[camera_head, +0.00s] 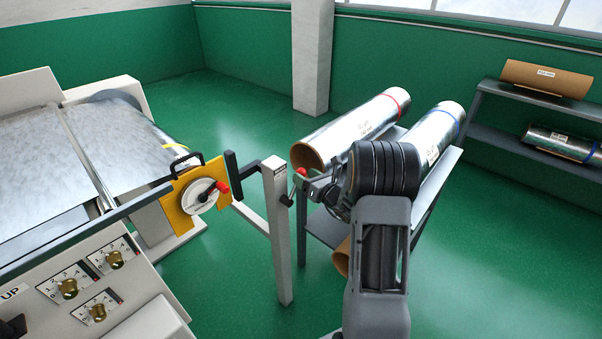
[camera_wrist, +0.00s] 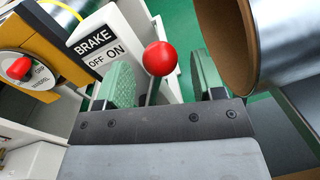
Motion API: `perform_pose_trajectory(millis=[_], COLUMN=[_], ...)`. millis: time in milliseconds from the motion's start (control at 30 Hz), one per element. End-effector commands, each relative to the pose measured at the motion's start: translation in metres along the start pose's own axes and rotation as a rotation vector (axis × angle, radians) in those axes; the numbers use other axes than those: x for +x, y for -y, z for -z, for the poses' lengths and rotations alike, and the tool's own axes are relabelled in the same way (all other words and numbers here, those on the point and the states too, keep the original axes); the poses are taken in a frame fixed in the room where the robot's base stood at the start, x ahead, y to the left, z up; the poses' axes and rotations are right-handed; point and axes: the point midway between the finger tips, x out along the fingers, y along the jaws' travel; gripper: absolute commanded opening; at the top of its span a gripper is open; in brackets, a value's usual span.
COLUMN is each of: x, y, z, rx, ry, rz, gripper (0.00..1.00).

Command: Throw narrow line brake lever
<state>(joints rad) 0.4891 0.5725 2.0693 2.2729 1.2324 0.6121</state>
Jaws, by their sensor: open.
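The brake lever has a red ball knob (camera_head: 301,173) on a thin rod and is mounted at the top of a light grey post (camera_head: 279,235). In the wrist view the red knob (camera_wrist: 160,58) appears between my two green-padded fingers, with clear space on both sides. The label plate (camera_wrist: 97,50) reads BRAKE, OFF and ON; the knob shows to the right of ON, but I cannot tell the lever's setting. My gripper (camera_head: 314,187) is open at the lever, and its fingers are hard to make out in the head view.
A yellow plate with a dial and red handle (camera_head: 220,188) stands left of the post. Foil rolls (camera_head: 362,128) lie on a rack (camera_head: 435,185) close to my arm. A control panel (camera_head: 85,290) is at lower left. Green floor (camera_head: 225,290) is clear left of the post.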

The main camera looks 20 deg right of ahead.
Motion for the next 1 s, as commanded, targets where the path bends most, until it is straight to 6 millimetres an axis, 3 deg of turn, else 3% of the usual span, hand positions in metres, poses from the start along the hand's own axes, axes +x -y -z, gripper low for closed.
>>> perform_pose_trajectory(millis=[233, 633, 1000], x=[0.022, 0.026, 0.026], y=[0.000, 0.000, 0.000], z=[0.000, 0.000, 0.000], rx=[-0.001, 0.000, -0.001], ry=[0.000, -0.001, -0.001], rz=[-0.001, 0.000, 0.000], gripper=[0.62, 0.62, 0.27])
